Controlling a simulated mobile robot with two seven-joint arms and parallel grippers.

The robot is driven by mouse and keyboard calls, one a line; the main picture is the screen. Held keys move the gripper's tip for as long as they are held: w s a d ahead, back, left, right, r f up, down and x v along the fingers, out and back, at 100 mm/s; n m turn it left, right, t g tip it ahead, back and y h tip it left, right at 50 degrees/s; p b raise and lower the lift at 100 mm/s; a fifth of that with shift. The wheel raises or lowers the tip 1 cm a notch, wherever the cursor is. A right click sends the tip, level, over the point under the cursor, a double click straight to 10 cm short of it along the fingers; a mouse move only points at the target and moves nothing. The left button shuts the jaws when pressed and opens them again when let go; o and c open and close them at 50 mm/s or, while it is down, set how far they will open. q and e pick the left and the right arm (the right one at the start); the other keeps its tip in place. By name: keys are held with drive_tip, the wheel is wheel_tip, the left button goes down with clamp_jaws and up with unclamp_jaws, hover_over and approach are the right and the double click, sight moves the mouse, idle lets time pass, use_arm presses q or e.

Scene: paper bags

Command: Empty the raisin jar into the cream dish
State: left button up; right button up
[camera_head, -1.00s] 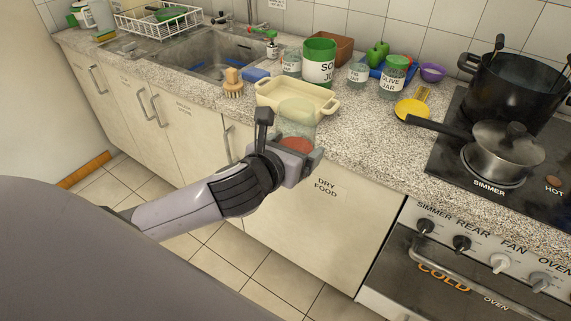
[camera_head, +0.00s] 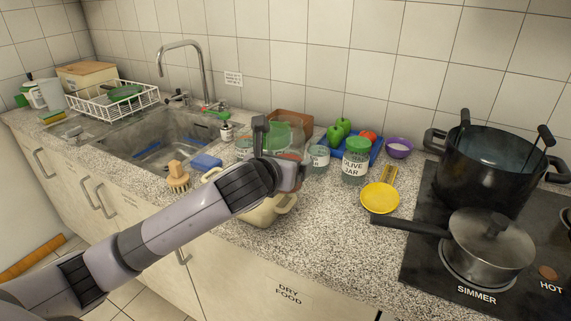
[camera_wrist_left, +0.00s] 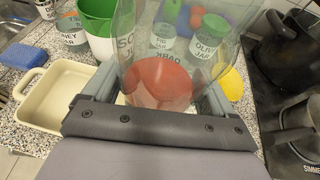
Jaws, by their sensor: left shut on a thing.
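My left gripper (camera_head: 290,172) is shut on a clear see-through jar (camera_wrist_left: 160,82) with a red round part near the jaws. I cannot tell whether that is a lid, a base or contents, and no raisins can be made out. The gripper is above the counter, over the back right part of the cream dish in the head view. The cream dish (camera_head: 262,216) is on the counter, partly hidden by my arm. In the left wrist view the dish (camera_wrist_left: 42,100) is left of the jar and its visible inside looks empty. My right gripper is out of view.
An olive jar (camera_head: 356,162), a yellow scoop (camera_head: 379,198) and a purple bowl (camera_head: 398,148) stand to the right. A blue sponge (camera_head: 206,162) and a brush (camera_head: 178,178) are at the left. A pan (camera_head: 488,245) is on the stove.

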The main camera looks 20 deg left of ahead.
use_arm(q)
drive_tip(key=shift+s+d+r+n+h, duration=0.15)
drive_tip(key=shift+d+r+n+h, duration=0.35)
drive_tip(key=shift+n, duration=0.3)
drive_tip(key=shift+d+f+n+h, duration=0.15)
drive_tip(key=shift+n+h, duration=0.15)
drive_tip(key=shift+n+g+h, duration=0.4)
drive_tip(key=shift+n+h, duration=0.1)
drive_tip(key=shift+n, duration=0.3)
drive_tip(key=f, duration=0.4)
drive_tip(key=shift+d, duration=0.25)
drive_tip(key=shift+d+f+n+h, duration=0.1)
drive_tip(key=shift+d+n+h, duration=0.05)
drive_tip(key=shift+n+h, duration=0.75)
drive_tip(key=shift+f+n+b, duration=0.3)
drive_tip(key=shift+n+b, duration=0.1)
drive_tip(key=shift+b, duration=0.4)
drive_tip(key=shift+f+n+h+b, duration=0.1)
drive_tip(key=shift+n+h+b, duration=0.35)
drive_tip(key=shift+n+h, duration=0.2)
drive_tip(key=shift+a+r+n+h, duration=0.3)
drive_tip(key=shift+a+n+h, duration=0.15)
drive_tip(key=shift+n, duration=0.3)
drive_tip(key=shift+a, duration=0.15)
drive_tip(key=shift+a+r+n+t+h+b, duration=0.25)
drive_tip(key=shift+r+n+h+b, duration=0.3)
drive_tip(key=shift+n, duration=0.65)
drive_tip(key=shift+d+r, duration=0.1)
